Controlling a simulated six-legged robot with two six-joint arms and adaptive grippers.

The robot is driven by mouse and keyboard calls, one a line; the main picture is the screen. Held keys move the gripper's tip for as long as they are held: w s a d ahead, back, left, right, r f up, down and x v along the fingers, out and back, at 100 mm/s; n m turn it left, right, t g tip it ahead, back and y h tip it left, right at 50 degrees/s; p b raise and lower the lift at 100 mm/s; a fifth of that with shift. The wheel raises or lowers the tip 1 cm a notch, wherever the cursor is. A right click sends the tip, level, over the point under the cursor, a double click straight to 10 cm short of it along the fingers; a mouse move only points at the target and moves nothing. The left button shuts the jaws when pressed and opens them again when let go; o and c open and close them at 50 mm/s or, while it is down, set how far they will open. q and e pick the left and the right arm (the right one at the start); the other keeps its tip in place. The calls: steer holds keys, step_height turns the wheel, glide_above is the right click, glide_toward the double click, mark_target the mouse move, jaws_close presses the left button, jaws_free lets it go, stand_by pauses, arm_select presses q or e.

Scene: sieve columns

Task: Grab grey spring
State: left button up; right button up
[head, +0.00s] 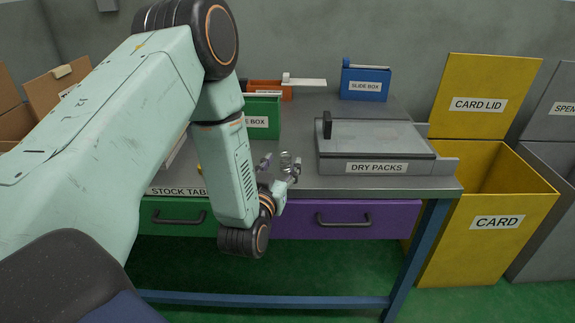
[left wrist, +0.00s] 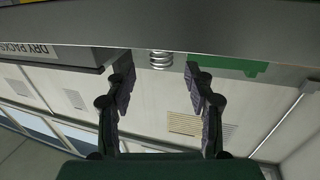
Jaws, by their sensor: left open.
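The grey spring (head: 290,157) stands on the stock table (head: 306,184) near its front edge, left of the dry packs case. It also shows in the left wrist view (left wrist: 161,60), centred beyond the fingertips. My left gripper (head: 281,167) is at the table's front edge, right in front of the spring. In the left wrist view its two fingers (left wrist: 160,80) are spread wide with nothing between them. The spring looks apart from both fingers. My right gripper is not in view.
The dry packs case (head: 376,150) stands right of the spring. A green box (head: 264,104) is behind, with an orange box (head: 268,88) and a blue slide box (head: 366,84) further back. Green (head: 160,228) and purple (head: 380,221) drawers are below. A yellow card bin (head: 470,250) stands right.

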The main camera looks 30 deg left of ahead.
mark_target(283, 159)
arm_select(q)
steer(key=b+x, duration=0.1)
steer(key=x, duration=0.2)
steer(key=shift+w+a+f, duration=0.1)
steer(key=shift+w+a, duration=0.05)
steer(key=shift+a, duration=0.05)
steer(key=shift+w, duration=0.4)
steer(key=shift+s, duration=0.1)
steer(key=c, duration=1)
